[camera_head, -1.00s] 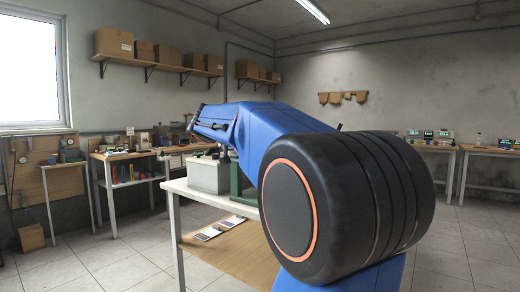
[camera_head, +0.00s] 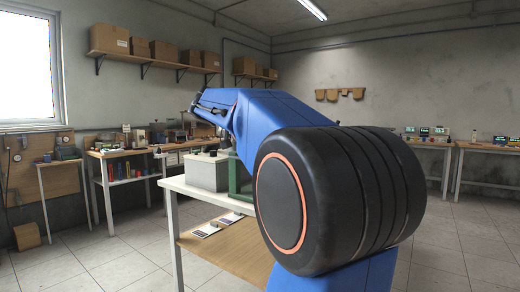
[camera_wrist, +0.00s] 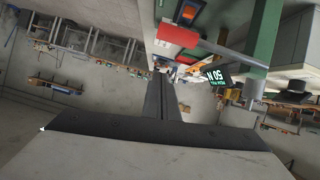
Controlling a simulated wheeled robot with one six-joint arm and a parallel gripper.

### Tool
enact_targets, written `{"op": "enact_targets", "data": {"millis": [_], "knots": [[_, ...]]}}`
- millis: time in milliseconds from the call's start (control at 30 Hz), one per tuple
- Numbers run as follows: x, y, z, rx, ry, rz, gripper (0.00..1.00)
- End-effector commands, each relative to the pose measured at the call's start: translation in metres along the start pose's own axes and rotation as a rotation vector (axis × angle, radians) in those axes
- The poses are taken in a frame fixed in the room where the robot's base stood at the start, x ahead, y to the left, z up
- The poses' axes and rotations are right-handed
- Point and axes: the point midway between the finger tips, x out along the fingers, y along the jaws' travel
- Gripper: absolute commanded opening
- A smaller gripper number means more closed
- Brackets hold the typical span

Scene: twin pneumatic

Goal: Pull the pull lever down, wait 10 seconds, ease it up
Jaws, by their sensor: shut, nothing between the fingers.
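In the wrist view, a red grip (camera_wrist: 178,35) sits on a grey bar that runs right toward a green post (camera_wrist: 265,45); it looks like the pull lever. My gripper (camera_wrist: 163,75) is shut with nothing in it. Its fingertips appear just below the red grip in the picture; I cannot tell whether they touch it. A small dark display (camera_wrist: 216,76) with green text reading 50 N shows to the right of the fingers. In the head view, the green frame (camera_head: 240,178) stands on the bench behind my blue arm. The lever and my gripper cannot be made out there.
The white-legged bench (camera_head: 176,186) carries a grey box (camera_head: 207,172) beside the green frame. Its lower wooden shelf (camera_head: 235,250) holds flat cards. Side tables (camera_head: 125,152) stand at the left wall, and another table (camera_head: 490,149) at the right. Tiled floor is open at left and right.

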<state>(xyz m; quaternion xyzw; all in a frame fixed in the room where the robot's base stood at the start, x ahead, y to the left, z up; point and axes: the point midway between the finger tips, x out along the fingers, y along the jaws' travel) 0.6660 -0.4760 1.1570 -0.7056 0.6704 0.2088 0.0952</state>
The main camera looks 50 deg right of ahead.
Motion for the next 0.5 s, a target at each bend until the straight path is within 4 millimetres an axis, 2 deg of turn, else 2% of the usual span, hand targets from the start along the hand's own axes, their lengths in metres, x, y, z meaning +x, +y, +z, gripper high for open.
{"op": "enact_targets", "data": {"millis": [500], "knots": [[-0.075,0.004,0.001,0.001,0.0,-0.003,0.0]]}}
